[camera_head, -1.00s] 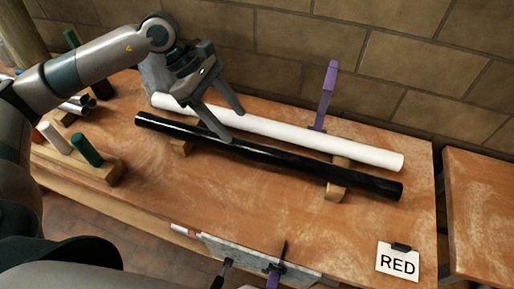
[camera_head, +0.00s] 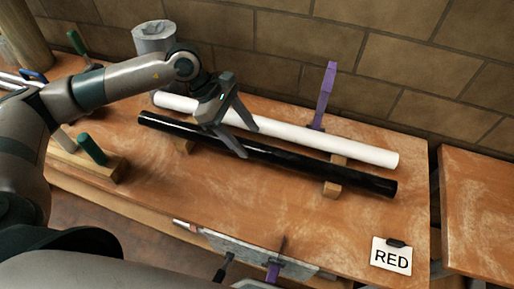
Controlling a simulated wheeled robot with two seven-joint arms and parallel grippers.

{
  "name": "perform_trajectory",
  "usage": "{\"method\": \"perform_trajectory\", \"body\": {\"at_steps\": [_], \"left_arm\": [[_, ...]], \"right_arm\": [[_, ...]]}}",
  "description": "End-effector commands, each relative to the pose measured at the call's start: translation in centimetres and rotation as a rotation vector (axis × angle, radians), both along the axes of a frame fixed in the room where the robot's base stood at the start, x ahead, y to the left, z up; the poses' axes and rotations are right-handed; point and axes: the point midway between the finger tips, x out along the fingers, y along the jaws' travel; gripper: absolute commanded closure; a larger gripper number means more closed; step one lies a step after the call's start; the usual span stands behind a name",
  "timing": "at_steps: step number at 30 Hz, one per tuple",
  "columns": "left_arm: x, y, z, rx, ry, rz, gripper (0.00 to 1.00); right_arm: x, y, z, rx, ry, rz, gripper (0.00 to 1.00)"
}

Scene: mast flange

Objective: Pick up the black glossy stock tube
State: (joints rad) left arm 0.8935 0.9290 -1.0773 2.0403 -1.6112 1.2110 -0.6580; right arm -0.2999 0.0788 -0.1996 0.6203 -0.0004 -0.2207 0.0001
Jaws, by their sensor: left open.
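The black glossy stock tube (camera_head: 310,168) lies across wooden rests on the workbench, slanting from upper left to lower right. A white tube (camera_head: 320,144) lies behind it, roughly parallel. My left gripper (camera_head: 248,140) is open over the left-middle part of the tubes. One finger appears in front of the black tube and the other crosses the white tube in the picture. I cannot tell whether either finger touches a tube. The gripper hides a short part of both tubes. My right gripper is not in view.
A purple clamp (camera_head: 325,95) stands upright behind the white tube. A card reading RED (camera_head: 391,257) sits at the front right. A rack with a green peg (camera_head: 92,149) is at the left. A grey can-shaped object (camera_head: 155,37) stands behind my arm.

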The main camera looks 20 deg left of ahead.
Motion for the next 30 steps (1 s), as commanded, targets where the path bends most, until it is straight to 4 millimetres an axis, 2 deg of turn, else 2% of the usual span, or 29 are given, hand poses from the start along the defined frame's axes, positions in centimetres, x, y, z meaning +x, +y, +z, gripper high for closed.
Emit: {"method": "perform_trajectory", "body": {"at_steps": [1, 5, 12, 26, 27, 30], "left_arm": [[-0.1, -0.3, -0.1, 0.000, 0.003, -0.002, 0.41], [0.0, -1.1, -1.2, 0.000, 0.004, -0.001, 0.41], [0.0, -2.3, -3.3, -0.001, 0.002, 0.000, 0.41], [0.0, -2.3, -3.5, 0.000, 0.001, 0.000, 0.41], [0.0, -2.3, -3.5, 0.000, 0.001, 0.000, 0.43], [0.0, -2.3, -3.5, 0.000, 0.001, 0.000, 0.67]], "right_arm": [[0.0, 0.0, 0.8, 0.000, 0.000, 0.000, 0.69], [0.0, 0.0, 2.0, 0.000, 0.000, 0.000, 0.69], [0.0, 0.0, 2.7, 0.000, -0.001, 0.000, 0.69], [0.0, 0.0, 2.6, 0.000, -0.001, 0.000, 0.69], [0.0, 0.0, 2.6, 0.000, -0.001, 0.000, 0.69], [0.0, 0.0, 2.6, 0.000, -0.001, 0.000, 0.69]]}}
